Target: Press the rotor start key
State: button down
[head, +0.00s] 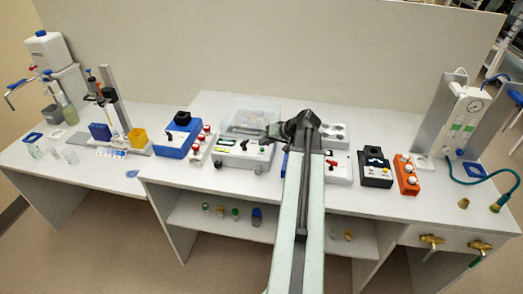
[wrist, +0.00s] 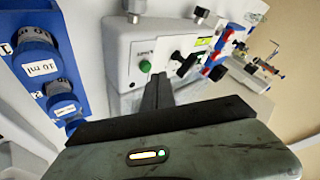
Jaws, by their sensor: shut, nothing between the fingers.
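The white instrument with a clear lid (head: 250,110) stands mid-bench; its front panel fills the upper middle of the wrist view (wrist: 125,45). A round green key (wrist: 145,66) sits on that panel under a small label I cannot read; it also shows in the head view (head: 263,150). A black lever on a white plate (wrist: 185,62) is right of it. My gripper (wrist: 158,77) is shut and empty, its fingertips in front of the panel, just below and right of the green key in the wrist view. I cannot tell whether they touch the panel.
In the head view a blue box (head: 178,133) and red-knobbed unit (head: 199,146) stand left of the instrument. A black box (head: 375,166) and orange unit (head: 405,174) stand right.

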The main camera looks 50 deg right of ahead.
jog(key=shift+w+f+b, duration=0.1)
jog(key=shift+f+b, duration=0.3)
